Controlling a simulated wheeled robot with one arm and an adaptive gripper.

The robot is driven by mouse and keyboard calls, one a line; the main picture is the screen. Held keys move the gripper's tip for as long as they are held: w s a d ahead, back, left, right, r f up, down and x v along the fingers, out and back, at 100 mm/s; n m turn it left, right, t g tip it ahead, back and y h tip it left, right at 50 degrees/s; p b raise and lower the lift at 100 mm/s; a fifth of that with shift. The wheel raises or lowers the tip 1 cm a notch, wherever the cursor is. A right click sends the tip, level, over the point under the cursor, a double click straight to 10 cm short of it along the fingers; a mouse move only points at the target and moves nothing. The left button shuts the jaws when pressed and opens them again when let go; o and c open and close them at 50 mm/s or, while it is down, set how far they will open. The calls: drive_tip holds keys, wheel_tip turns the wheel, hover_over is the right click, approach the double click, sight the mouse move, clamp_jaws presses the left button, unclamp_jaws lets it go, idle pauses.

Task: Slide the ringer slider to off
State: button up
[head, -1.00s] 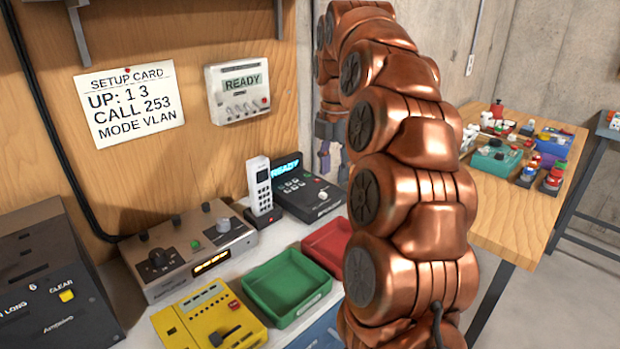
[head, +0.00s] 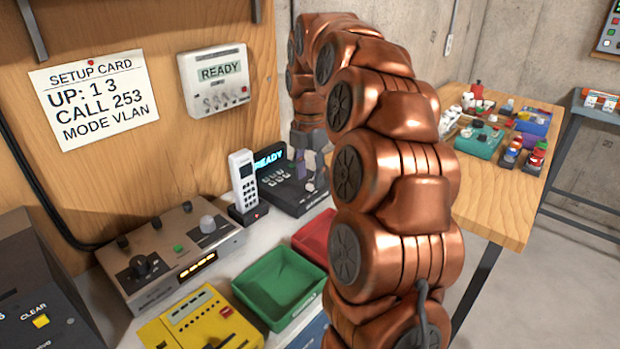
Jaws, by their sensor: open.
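I cannot make out a part marked as the ringer slider. A black desk unit (head: 283,190) with a lit READY display (head: 269,157) and several keys stands at the back of the bench. A white handset (head: 243,180) stands upright in a dark cradle just left of it. My gripper (head: 314,180) is open and points down over the right part of the black unit, covering some of its top. Its fingers are small and partly hidden by my arm; I cannot tell whether they touch the unit.
A white wall box (head: 214,80) with a READY screen and small levers hangs beside a setup card (head: 93,103). A grey amplifier (head: 170,256), yellow panel (head: 200,322), green tray (head: 279,287) and red tray (head: 313,240) fill the bench. A cluttered wooden table (head: 485,205) stands right.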

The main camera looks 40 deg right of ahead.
drive_tip(key=shift+f, duration=0.95)
clamp_jaws()
